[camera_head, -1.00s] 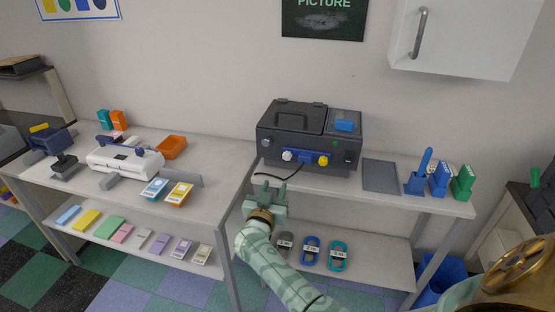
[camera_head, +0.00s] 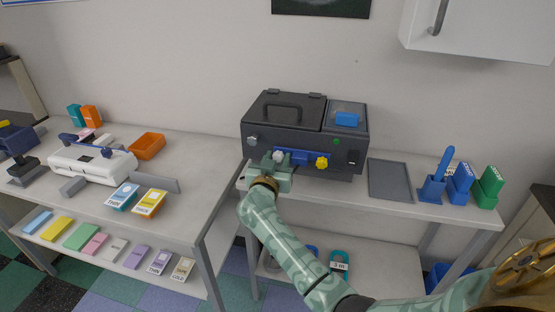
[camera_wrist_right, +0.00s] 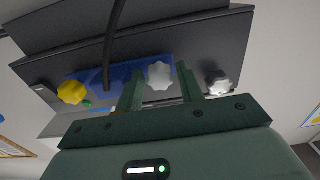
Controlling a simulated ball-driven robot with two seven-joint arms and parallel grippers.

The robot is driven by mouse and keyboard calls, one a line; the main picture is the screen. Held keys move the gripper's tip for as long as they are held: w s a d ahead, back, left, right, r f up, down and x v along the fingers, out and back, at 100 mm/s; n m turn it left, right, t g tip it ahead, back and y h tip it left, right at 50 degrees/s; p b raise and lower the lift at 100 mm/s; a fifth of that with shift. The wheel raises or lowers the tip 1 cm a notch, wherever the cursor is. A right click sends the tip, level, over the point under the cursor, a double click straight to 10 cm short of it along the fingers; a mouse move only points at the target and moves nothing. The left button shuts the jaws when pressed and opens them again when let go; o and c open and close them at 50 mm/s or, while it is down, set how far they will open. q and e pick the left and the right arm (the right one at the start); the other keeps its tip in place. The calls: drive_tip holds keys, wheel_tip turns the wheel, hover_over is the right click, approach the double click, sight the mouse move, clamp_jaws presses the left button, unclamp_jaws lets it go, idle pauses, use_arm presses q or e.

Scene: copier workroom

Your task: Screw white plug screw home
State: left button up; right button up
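The white plug screw (camera_head: 279,156) is a lobed knob on the blue strip (camera_head: 299,157) at the front of the dark machine (camera_head: 300,135). It also shows in the right wrist view (camera_wrist_right: 159,75). My right gripper (camera_head: 274,165) is at the machine's front, just below the white plug. In the wrist view its two fingers (camera_wrist_right: 159,84) stand apart, one on each side of the plug, with a visible gap to it on both sides. How deep the plug sits cannot be told. My left gripper is not in view.
A yellow knob (camera_wrist_right: 72,92) and a grey knob (camera_wrist_right: 218,82) flank the white plug. A black cable (camera_wrist_right: 112,45) crosses the wrist view close to one finger. A grey tray (camera_head: 390,181) lies right of the machine. A second table (camera_head: 190,205) stands at left.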

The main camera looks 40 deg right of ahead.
drive_tip(key=shift+r, duration=0.1)
drive_tip(key=c, duration=0.7)
